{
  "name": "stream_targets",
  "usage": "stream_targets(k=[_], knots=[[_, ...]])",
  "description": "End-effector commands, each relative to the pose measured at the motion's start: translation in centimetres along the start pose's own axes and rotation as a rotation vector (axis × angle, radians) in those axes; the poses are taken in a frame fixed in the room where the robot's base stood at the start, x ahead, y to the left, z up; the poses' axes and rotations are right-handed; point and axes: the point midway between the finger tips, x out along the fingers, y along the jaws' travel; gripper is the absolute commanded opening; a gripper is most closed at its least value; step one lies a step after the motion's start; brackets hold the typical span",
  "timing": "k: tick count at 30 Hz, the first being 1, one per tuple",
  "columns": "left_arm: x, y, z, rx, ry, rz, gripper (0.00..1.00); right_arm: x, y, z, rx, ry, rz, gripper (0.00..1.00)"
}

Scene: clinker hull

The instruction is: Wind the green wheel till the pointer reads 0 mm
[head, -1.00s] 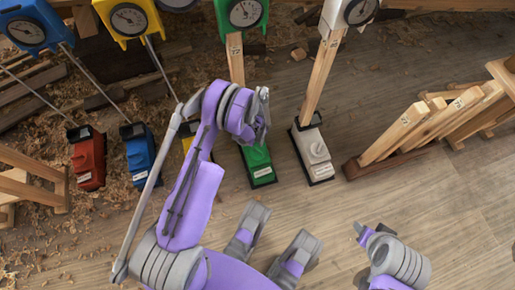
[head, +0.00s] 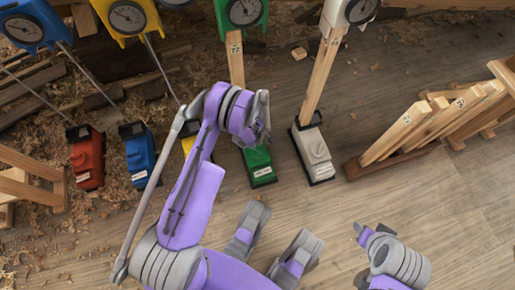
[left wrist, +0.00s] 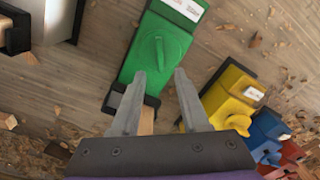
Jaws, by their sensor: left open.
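The green wheel (left wrist: 160,48) is a round knob with a raised grip bar on top of the green box (left wrist: 185,20) in the left wrist view. The green box (head: 260,163) also shows in the head view, with its wheel mostly hidden by my gripper. A green-framed dial (head: 245,11) stands above it, at the top edge; its pointer is too small to read. My left gripper (left wrist: 161,72) is open and empty, its fingertips just short of the wheel and apart in the picture. In the head view it (head: 263,125) is over the box's far end. Part of my right arm shows at lower right; whether its jaws are open cannot be told.
A white box (head: 315,153) with its own dial stands to the right. Blue (head: 138,158) and red (head: 87,160) boxes stand to the left, with a yellow one (left wrist: 232,100) nearer. Wooden slats (head: 430,125) stand at the right.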

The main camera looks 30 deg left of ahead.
Motion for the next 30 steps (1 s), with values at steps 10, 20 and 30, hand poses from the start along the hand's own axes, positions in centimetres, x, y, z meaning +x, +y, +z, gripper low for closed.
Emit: stream_targets(k=[10,20,30], knots=[[6.6,0.1,0.0,0.002,0.0,0.0,0.45,1.4,0.0,0.3,0.0,0.0,0.0,0.5],[8.6,0.0,0.0,0.003,0.0,0.0,0.45,1.7,0.0,0.3,0.0,0.001,0.0,0.5],[8.5,0.0,0.0,0.003,0.0,0.0,0.18,1.6,0.0,0.3,0.0,0.001,0.0,0.5]])
